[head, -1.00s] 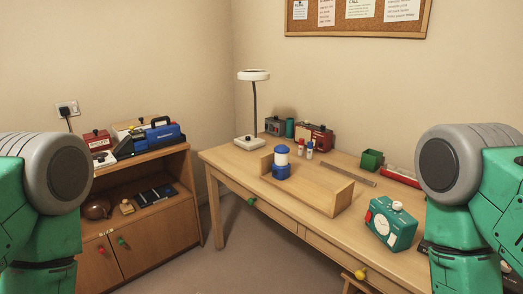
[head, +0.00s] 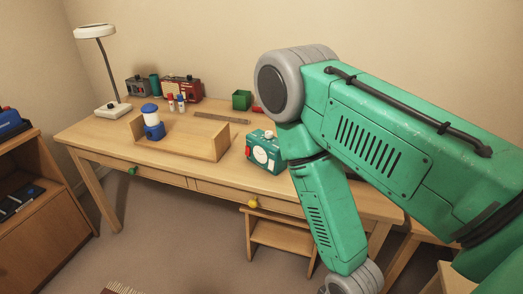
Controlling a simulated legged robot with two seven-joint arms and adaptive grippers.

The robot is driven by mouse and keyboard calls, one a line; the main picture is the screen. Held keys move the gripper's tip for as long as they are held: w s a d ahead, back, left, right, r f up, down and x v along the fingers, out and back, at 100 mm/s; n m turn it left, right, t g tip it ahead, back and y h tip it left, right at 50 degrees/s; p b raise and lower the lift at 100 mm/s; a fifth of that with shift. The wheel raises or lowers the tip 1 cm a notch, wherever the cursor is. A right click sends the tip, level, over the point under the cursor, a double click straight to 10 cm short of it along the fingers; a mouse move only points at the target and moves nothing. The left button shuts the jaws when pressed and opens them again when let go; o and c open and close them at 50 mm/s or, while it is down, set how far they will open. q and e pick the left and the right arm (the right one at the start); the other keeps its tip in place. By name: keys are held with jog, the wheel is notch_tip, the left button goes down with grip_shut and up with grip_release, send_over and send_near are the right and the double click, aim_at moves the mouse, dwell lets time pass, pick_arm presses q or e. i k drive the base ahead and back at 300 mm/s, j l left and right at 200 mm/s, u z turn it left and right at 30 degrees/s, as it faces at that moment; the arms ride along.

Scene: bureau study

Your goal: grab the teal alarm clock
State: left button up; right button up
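The teal alarm clock (head: 262,152) stands on the right part of the wooden desk in the head view. It is a boxy teal thing with a round white dial and a knob on top. Neither gripper is in view; the right arm runs out of the bottom of the picture.
The desk (head: 84,132) holds a wooden tray (head: 208,148) with a blue and white lantern (head: 153,122). Behind are a lamp (head: 112,108), a red box (head: 182,88), a grey box (head: 138,86) and a green pot (head: 242,100). A stool (head: 282,232) stands under the desk's front. A cabinet (head: 40,200) is at left.

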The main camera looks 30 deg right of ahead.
aim_at(263, 149)
jog(key=z, duration=1.55)
jog(key=i+j+z, duration=0.1)
jog(key=j+z, duration=0.55)
jog(key=z, duration=0.15)
jog(key=i+j+z, duration=0.1)
jog(key=j+z, duration=0.55)
jog(key=z, duration=0.15)
jog(key=k, duration=0.05)
